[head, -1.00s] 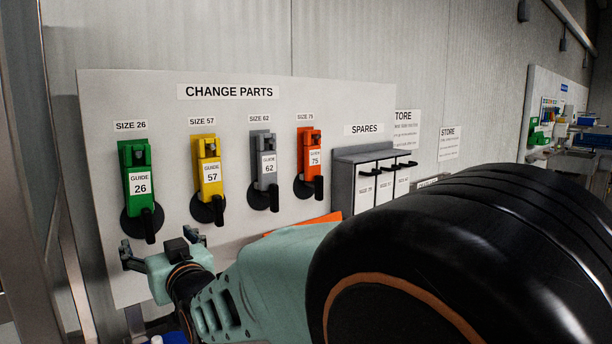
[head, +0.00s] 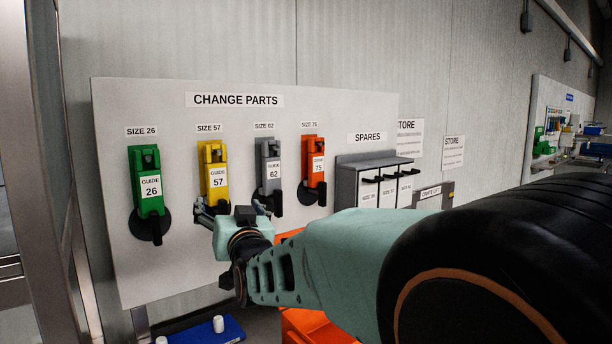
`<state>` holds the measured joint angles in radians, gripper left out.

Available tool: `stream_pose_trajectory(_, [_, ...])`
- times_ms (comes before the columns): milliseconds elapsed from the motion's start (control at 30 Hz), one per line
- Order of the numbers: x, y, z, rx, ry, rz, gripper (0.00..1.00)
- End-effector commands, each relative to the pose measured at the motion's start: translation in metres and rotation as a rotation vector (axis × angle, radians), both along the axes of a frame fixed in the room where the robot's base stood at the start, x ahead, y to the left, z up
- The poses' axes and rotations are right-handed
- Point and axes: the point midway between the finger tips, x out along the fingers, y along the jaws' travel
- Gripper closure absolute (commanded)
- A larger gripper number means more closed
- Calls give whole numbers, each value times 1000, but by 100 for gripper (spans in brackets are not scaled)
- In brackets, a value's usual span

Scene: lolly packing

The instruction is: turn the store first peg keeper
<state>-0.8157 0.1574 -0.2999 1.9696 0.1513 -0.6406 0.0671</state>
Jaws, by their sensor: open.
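The white change-parts board (head: 180,270) carries guides in a row. The green size 26 guide (head: 148,185) is leftmost, with a black keeper (head: 156,228) pointing down at its foot. The yellow size 57 guide (head: 214,172) is second; its keeper is mostly hidden by my gripper. The grey size 62 guide (head: 269,165) and orange size 75 guide (head: 314,165) follow, each with a black keeper at its foot. My gripper (head: 234,209) is open in front of the yellow guide's lower end, right of the green guide's keeper. I cannot tell whether it touches anything.
A grey spares rack (head: 378,162) with black handles is to the right, above my arm. A blue tray (head: 190,336) with a white cylinder (head: 218,324) and an orange crate (head: 318,330) lie below. A metal post (head: 50,180) stands at the left.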

Motion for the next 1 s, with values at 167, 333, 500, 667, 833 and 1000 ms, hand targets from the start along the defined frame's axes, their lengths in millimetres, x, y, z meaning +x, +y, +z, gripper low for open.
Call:
stream_pose_trajectory(167, [15,-32,16,47,-5,-61,22])
stream_pose_trajectory(333, [28,-64,29,91,-9,-117,22])
stream_pose_trajectory(500, [38,-95,42,137,-15,-171,22])
stream_pose_trajectory(667, [46,-122,53,176,-20,-217,22])
stream_pose_trajectory(833, [50,-141,61,203,-25,-248,22])
stream_pose_trajectory(1000, [52,-149,64,215,-27,-261,22])
